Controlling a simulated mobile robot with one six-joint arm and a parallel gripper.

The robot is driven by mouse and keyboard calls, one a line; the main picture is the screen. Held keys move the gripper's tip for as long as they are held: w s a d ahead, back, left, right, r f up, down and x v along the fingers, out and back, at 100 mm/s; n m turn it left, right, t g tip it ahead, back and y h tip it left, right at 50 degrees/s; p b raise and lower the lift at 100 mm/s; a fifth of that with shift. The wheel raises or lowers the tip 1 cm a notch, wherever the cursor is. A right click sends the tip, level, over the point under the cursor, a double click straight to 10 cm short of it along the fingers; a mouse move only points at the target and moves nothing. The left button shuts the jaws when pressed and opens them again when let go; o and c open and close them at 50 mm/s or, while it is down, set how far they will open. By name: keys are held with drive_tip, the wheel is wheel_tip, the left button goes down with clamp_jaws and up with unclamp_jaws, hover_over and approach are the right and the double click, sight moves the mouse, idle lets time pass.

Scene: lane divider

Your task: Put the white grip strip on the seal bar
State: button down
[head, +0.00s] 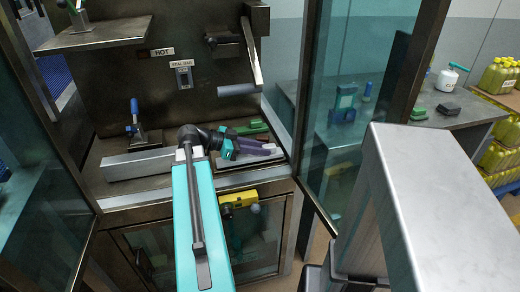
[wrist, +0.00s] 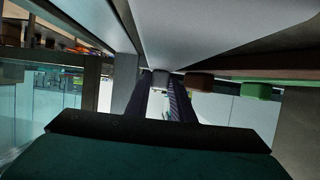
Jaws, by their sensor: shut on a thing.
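My gripper (head: 268,149) has purple fingers and reaches into the steel sealing machine at the right end of its bed. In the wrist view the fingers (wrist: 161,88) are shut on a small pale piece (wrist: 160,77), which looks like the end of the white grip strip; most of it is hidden. In the head view the fingers cover much of that spot. A long grey metal bar (head: 138,164) lies on the bed to the left. A "SEAL BAR" label (head: 181,63) is on the back panel; I cannot tell for certain which bar it names.
Beside the fingers are a reddish-brown piece (wrist: 198,81) and a green piece (wrist: 258,91); the green one also shows in the head view (head: 250,128). A blue-handled clamp (head: 136,125) stands behind the grey bar. A hinged arm (head: 251,55) hangs above. Glass doors flank the opening.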

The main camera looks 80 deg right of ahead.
drive_tip(key=shift+f, duration=0.2)
idle(0.4)
drive_tip(key=c, duration=1.5)
unclamp_jaws()
drive_tip(key=shift+c, duration=0.2)
drive_tip(key=v, duration=1.3)
drive_tip(key=shift+w+a, duration=0.25)
drive_tip(key=shift+w, duration=0.1)
drive_tip(key=shift+o, duration=0.5)
drive_tip(key=shift+b, duration=0.3)
